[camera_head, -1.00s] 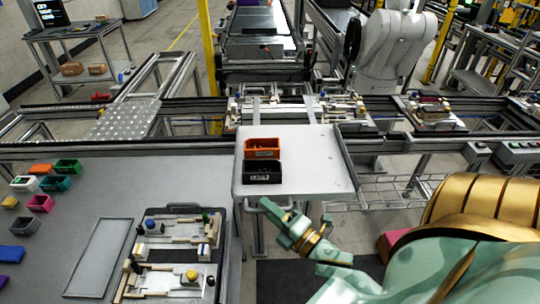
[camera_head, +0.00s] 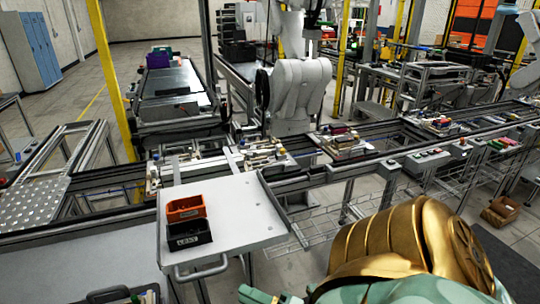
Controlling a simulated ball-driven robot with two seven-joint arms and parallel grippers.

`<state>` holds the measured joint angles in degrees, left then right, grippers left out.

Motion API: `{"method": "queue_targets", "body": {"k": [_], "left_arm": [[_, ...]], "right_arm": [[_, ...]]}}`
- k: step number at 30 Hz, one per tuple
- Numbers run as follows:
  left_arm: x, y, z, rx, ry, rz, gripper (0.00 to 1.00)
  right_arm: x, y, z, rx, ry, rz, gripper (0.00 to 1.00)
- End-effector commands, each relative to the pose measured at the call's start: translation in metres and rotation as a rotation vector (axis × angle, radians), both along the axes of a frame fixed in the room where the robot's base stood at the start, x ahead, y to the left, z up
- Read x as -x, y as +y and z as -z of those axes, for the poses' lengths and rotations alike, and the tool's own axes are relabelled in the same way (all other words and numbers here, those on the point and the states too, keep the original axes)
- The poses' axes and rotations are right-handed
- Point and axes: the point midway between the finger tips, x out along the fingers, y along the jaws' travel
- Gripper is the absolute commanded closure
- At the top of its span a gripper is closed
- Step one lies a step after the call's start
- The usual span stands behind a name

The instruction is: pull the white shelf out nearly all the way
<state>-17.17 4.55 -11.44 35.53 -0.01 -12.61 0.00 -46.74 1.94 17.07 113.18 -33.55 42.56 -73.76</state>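The white shelf (camera_head: 240,218) juts toward me from the conveyor frame, left of centre. Its grey bar handle (camera_head: 202,272) is on the near edge, with nothing on it. An orange bin (camera_head: 186,209) and a black bin (camera_head: 189,237) stand at the shelf's left side. My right gripper (camera_head: 262,297) shows only in part at the bottom edge, to the right of the handle and apart from it in the picture. Its fingers are mostly cut off, so I cannot tell whether it is open. My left gripper is not in view.
My gold and green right arm fills the lower right. Behind the shelf runs a conveyor line with fixture pallets (camera_head: 342,143) and a white robot arm (camera_head: 296,92). A grey worktable (camera_head: 85,268) lies to the left. A wire tray (camera_head: 345,222) runs right of the shelf.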

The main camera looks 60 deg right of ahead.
Motion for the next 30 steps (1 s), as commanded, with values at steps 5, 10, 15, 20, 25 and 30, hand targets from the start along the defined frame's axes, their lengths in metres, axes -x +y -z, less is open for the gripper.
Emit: {"method": "queue_targets", "body": {"k": [5, 10, 15, 20, 25, 30], "left_arm": [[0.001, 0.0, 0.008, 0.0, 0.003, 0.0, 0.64], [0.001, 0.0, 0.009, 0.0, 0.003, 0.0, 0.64], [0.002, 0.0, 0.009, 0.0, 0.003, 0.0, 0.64], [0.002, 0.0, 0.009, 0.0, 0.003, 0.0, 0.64], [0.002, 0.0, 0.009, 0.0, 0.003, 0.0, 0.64], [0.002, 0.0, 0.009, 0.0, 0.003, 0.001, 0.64]], "right_arm": [[0.033, -0.003, 0.007, 0.0, 0.004, 0.001, 0.64], [0.045, -0.005, 0.007, 0.002, 0.001, 0.0, 0.64], [0.046, -0.005, 0.006, 0.001, -0.001, 0.0, 0.64], [0.046, -0.005, 0.006, 0.001, 0.0, 0.0, 0.64], [0.046, -0.005, 0.006, 0.001, 0.0, 0.0, 0.64], [0.046, -0.005, 0.006, -0.027, 0.004, -0.002, 0.64]]}}
